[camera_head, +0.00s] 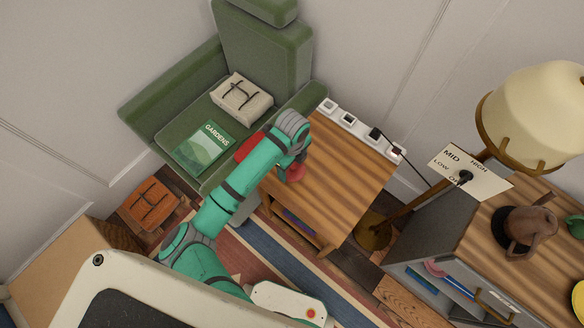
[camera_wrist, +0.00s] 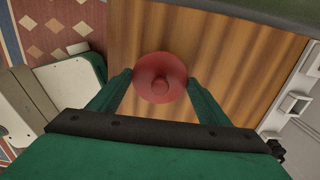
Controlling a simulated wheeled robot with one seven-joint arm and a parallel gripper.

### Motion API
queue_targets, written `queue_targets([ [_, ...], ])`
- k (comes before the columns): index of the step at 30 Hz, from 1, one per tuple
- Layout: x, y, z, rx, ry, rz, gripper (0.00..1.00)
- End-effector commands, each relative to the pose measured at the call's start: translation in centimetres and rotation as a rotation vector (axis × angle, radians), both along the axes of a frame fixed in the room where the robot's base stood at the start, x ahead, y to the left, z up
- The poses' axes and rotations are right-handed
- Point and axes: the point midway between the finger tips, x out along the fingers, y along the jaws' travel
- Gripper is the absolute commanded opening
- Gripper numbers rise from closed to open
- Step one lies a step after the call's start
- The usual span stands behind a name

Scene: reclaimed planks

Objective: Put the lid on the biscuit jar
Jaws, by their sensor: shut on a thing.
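The lid (camera_wrist: 160,72) is a red disc with a round knob, and it lies between my two fingers in the wrist view. My gripper (camera_wrist: 159,80) is shut on the lid, with the wooden table top behind it. In the head view a red part (camera_head: 295,172) shows just below the end of my arm, over the table; it appears to be the lid. My fingers are hidden there. I cannot make out the biscuit jar for certain; whether it is under the lid is hidden.
The wooden side table (camera_head: 345,185) has much free top. A power strip (camera_head: 360,128) runs along its back edge. Another red thing (camera_head: 250,147) is partly hidden behind my arm. A green armchair (camera_head: 175,115) stands left; a lamp (camera_head: 535,115) and cabinet (camera_head: 430,235) stand right.

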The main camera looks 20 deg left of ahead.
Motion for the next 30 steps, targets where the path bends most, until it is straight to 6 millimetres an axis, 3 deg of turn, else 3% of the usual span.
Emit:
queue_targets([
  [11,0.5,0.2,-3.6,-0.001,0.001,0.003,0.49],
  [23,0.5,0.3,-4.1,-0.001,-0.001,0.003,0.49],
  [24,0.5,0.3,-4.1,-0.001,-0.001,0.003,0.73],
  [26,0.5,0.3,-4.1,0.0,-0.001,0.003,0.88],
  [30,0.5,0.3,-4.1,0.0,-0.001,0.002,0.9],
])
